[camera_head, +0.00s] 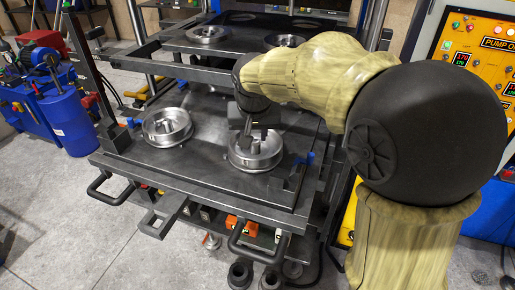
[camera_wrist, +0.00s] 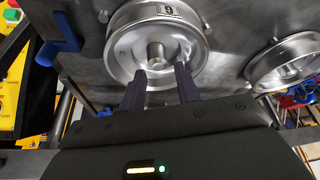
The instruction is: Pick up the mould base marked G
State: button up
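The mould base (camera_wrist: 118,55) is a round silvery metal dish with a raised rim and a central post (camera_wrist: 157,53). A small plate (camera_wrist: 167,11) on its far side carries a turned character that looks like G. In the head view this base (camera_head: 256,164) sits on the right of the lower press plate. My gripper (camera_wrist: 160,76) is over its near side, with its two dark fingers apart and pointing toward the post. Nothing shows between the fingertips; contact with the base cannot be told. In the head view my gripper (camera_head: 247,128) is above the base, its fingers partly hidden.
A second mould base (camera_head: 167,127) sits at left on the lower plate (camera_head: 205,165). Two round metal parts (camera_head: 208,33) are on the upper plate, whose frame bar (camera_head: 210,65) lies behind my gripper. Blue clamps (camera_wrist: 60,32) stand near the plate edges.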

aim_at(254, 142)
jog(key=p+x, duration=0.2)
jog(key=x, duration=0.2)
jog(key=shift+f, duration=0.3)
jog(key=shift+s+d, duration=0.1)
jog(key=shift+d, duration=0.1)
jog(key=shift+c, duration=0.2)
grip_shut()
dwell(1.0)
jog(key=shift+r, duration=0.2)
